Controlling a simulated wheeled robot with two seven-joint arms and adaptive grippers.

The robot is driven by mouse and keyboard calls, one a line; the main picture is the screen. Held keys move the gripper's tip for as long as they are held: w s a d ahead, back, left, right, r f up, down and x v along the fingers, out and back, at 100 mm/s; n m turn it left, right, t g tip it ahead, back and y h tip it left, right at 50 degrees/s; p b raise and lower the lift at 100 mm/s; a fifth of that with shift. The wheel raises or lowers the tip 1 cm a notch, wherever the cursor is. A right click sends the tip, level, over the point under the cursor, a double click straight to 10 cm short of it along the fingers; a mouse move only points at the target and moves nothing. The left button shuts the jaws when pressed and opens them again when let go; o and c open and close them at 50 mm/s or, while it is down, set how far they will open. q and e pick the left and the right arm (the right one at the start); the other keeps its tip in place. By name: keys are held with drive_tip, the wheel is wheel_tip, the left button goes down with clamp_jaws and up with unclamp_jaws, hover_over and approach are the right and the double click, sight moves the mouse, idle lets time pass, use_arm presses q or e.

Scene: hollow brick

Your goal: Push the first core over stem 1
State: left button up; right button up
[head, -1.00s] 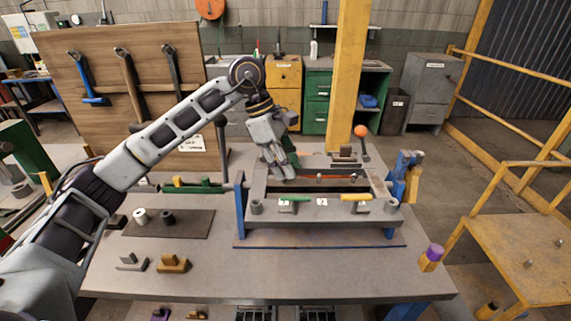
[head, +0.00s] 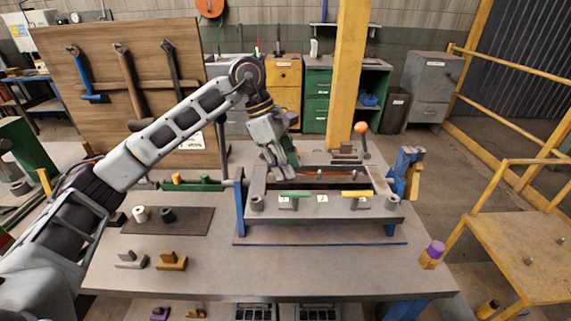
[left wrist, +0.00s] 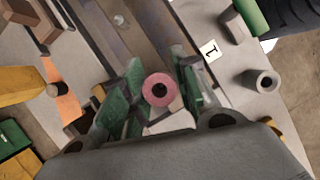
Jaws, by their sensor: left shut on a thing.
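My left gripper (head: 280,170) points down over the left part of the open mould frame (head: 324,218). In the left wrist view its green finger pads (left wrist: 158,92) are on both sides of a reddish round core (left wrist: 156,79) with a dark centre, and it is shut on this core. I cannot tell whether the dark centre is an empty hole or a stem top, so stem 1 is not clearly visible. The label "1" (left wrist: 210,50) lies beside the core. My right gripper is not in view.
A white core (head: 139,214) and a dark core (head: 167,215) stand on the dark mat (head: 190,228) at left. The front tabletop (head: 285,268) is mostly clear.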

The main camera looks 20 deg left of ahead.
use_arm(q)
drive_tip(key=shift+f, duration=0.35)
idle(0.4)
drive_tip(key=o, duration=1.1)
drive_tip(key=shift+r, duration=0.15)
